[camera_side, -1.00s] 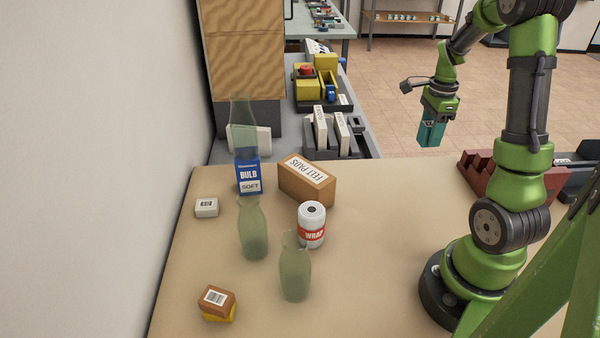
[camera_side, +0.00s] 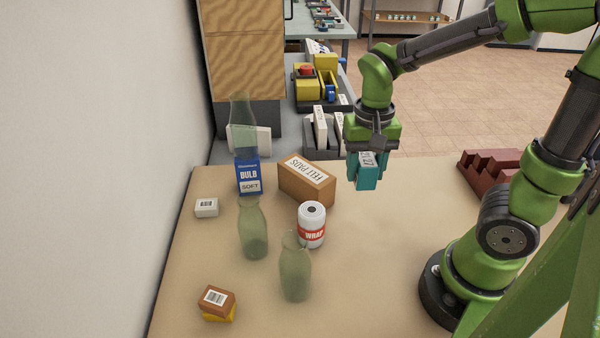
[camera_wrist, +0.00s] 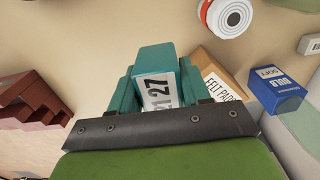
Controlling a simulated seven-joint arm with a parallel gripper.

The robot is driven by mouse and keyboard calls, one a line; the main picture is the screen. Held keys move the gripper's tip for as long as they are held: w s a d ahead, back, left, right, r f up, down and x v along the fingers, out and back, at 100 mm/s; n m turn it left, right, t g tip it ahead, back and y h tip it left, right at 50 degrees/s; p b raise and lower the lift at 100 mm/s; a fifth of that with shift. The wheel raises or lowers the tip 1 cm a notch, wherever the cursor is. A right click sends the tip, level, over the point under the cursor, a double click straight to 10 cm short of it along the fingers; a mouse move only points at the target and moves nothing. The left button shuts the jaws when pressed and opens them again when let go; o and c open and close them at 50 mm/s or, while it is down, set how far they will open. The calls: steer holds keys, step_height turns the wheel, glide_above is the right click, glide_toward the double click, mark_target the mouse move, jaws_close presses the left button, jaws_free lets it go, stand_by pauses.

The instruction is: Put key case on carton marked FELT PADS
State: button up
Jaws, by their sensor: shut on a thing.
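The key case (camera_side: 367,159) is a teal block with a white label, held in my gripper (camera_side: 367,178). The carton marked FELT PADS (camera_side: 318,190) is a brown box on the table, with a white label on top. My gripper is above the table, to the right of the carton in the side view and apart from it. The carton (camera_wrist: 208,60) is partly hidden by my gripper in the wrist view.
A white WRAP roll (camera_side: 312,236) stands just in front of the carton. A blue BULB box (camera_side: 248,172) stands left of it. Green glass bottles (camera_side: 253,232) stand nearby. A dark red stepped block (camera_side: 485,170) is at the right. The table's middle right is clear.

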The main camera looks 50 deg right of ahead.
steer(key=w, duration=0.5)
steer(key=w+f, duration=0.1)
steer(key=w, duration=0.9)
steer(key=shift+d+f, duration=0.2)
steer(key=shift+d, duration=0.15)
steer(key=shift+w+f, duration=0.15)
steer(key=shift+f, duration=0.75)
steer(key=shift+w+f, duration=0.15)
steer(key=shift+f, duration=0.75)
steer(key=shift+f, duration=0.1)
steer(key=o, duration=1.1)
